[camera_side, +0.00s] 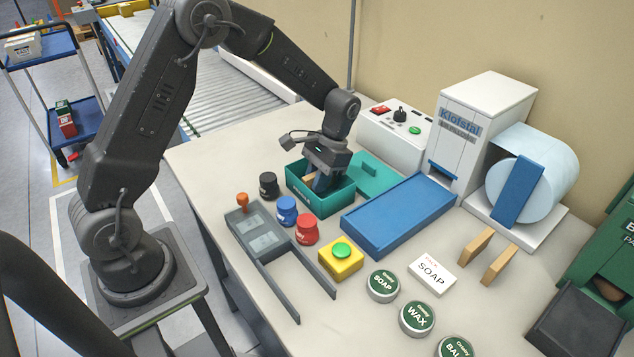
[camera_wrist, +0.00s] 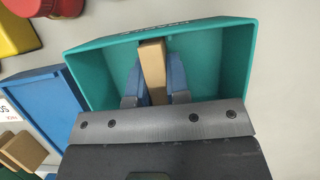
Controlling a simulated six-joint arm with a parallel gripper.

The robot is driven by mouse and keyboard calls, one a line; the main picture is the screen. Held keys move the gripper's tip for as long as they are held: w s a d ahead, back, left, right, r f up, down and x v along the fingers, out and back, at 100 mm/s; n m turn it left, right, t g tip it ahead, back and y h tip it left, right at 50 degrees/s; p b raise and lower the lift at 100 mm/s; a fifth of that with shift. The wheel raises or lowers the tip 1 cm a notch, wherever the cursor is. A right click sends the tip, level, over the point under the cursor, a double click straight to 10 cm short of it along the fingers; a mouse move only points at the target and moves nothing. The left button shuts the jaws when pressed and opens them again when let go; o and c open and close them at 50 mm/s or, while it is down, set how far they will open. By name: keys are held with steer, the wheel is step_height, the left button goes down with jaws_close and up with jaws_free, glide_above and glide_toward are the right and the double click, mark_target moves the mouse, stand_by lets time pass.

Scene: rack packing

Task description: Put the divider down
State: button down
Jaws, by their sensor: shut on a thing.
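My gripper (camera_side: 322,184) is shut on a tan wooden divider (camera_wrist: 152,60). The divider shows upper middle in the wrist view, pinched between two blue finger pads. The gripper points down into an open teal box (camera_side: 302,197), and the fingers and divider are inside its walls. The box also shows in the wrist view (camera_wrist: 100,42). Whether the divider touches the box floor cannot be told; its lower end is hidden. Two similar tan dividers (camera_side: 476,245) stand on the table at right.
A teal lid or panel (camera_side: 382,178) lies right behind the box, with a blue tray (camera_side: 395,215) to its right. Black, blue and red jars (camera_side: 306,231) stand at the front left. A yellow button box (camera_side: 340,262) and a soap box (camera_side: 432,275) are nearer the camera.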

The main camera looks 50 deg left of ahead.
steer(key=shift+f, duration=0.5)
steer(key=shift+f, duration=0.1)
steer(key=c, duration=1.1)
jaws_free()
